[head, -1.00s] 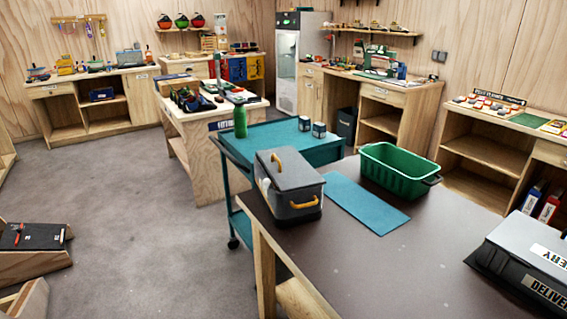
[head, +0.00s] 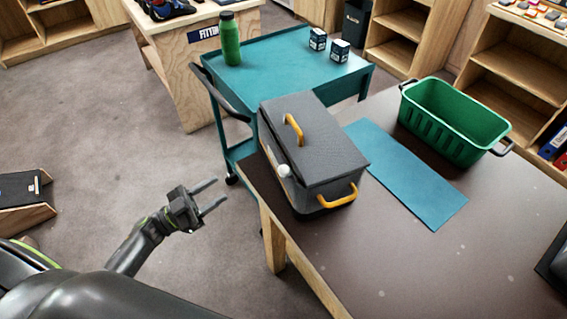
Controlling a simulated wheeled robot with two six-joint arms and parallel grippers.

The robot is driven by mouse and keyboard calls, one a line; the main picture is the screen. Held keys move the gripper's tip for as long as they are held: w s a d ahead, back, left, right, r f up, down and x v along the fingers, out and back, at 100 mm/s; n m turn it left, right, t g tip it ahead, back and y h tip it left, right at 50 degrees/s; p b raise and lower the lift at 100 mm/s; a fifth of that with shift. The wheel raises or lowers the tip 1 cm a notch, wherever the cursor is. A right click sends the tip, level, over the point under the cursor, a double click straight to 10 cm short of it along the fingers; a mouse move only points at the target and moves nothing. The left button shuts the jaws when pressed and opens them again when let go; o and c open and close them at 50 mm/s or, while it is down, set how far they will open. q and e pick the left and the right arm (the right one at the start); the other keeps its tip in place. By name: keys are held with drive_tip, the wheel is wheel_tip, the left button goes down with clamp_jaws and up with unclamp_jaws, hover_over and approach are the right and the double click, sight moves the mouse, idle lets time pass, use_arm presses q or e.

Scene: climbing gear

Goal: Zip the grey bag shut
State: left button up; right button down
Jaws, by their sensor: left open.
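The grey bag (head: 318,145) stands on the near left corner of the dark table. It is box-shaped, with a dark flat lid, a yellow handle on top and another yellow handle on its near end. A small white round piece (head: 284,171) shows on its left side near the lid edge; I cannot tell how far the zip is closed. My left gripper (head: 212,196) is open and empty, over the floor to the left of the bag and apart from it. My right gripper is not in view.
A green crate (head: 455,140) and a teal mat (head: 415,185) lie on the table (head: 400,265) right of the bag. A teal cart (head: 270,65) behind holds a green bottle (head: 229,40) and two small boxes (head: 340,50).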

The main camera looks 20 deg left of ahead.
sight(284, 176)
use_arm(q)
drive_tip(key=s+d+r+m+g+h, duration=0.3)
drive_tip(key=r+m+g+h, duration=0.2)
drive_tip(key=r+g, duration=0.1)
drive_tip(key=p+x, duration=0.6)
drive_tip(key=x, duration=1.1)
drive_tip(key=shift+s+d, duration=0.1)
drive_tip(key=shift+s, duration=0.05)
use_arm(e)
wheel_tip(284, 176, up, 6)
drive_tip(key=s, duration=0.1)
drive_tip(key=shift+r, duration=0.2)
use_arm(q)
drive_tip(key=shift+c, duration=0.4)
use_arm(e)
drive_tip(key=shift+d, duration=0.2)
use_arm(q)
clamp_jaws()
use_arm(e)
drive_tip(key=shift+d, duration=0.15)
